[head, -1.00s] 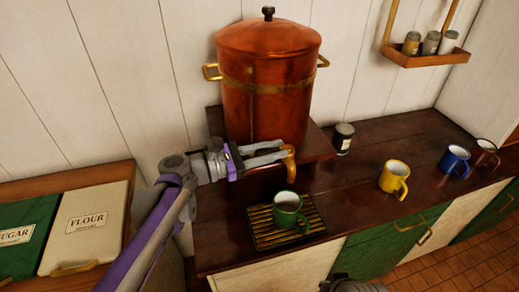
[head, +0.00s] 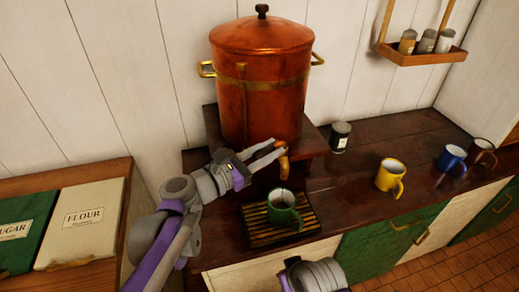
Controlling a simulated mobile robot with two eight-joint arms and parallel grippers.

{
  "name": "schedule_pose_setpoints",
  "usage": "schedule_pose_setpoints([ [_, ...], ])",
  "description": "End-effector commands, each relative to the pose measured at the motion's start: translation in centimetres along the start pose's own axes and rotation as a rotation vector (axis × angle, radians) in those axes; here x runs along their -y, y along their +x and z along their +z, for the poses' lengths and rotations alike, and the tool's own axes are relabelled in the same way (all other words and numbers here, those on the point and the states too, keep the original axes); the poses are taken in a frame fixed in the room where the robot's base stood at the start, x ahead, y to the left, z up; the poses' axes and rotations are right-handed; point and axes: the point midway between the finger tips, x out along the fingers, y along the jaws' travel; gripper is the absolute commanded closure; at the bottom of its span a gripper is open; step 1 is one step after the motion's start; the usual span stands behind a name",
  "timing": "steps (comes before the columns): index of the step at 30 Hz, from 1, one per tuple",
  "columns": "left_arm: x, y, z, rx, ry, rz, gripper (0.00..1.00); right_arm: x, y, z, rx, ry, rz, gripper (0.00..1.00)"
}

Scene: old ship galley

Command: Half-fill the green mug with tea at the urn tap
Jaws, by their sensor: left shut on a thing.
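The copper tea urn (head: 262,105) stands on a raised wooden shelf against the wall. Its brass tap (head: 284,168) sticks out at the front, with a small orange-brown handle on top. My left gripper (head: 279,147) is shut on that tap handle, and its fingers partly hide it. The green mug (head: 283,212) stands upright on the slatted drip tray (head: 258,233), below the tap spout. I cannot make out a stream or the level inside the mug.
A yellow mug (head: 389,174), a blue mug (head: 453,158) and a brown mug (head: 483,152) stand along the counter (head: 345,190) to the right. Flour (head: 82,222) and sugar bins (head: 18,232) are at left.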

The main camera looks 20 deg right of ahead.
Motion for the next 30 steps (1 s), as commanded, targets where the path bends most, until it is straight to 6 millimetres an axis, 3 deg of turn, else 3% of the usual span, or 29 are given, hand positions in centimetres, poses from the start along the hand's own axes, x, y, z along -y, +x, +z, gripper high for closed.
schedule_pose_setpoints([
  [5,0.0,-0.1,-0.1,-0.002,0.001,0.0,1.0,0.0,0.0,0.0,0.0,0.0,0.0,1.0],
  [6,0.0,-0.1,-0.1,-0.002,0.001,0.0,0.71,0.0,0.0,0.0,0.0,0.0,0.0,1.0],
  [11,0.0,-0.1,-0.1,-0.001,0.001,0.0,0.43,0.0,0.0,0.0,0.0,0.0,0.0,1.0],
  [22,-0.1,-0.6,-0.1,-0.001,0.0,0.001,0.43,0.0,0.1,0.1,0.0,0.0,0.0,1.0],
  [30,-0.1,-5.5,-0.2,-0.002,0.0,0.004,0.43,0.0,0.5,0.4,0.003,0.0,0.0,1.0],
])
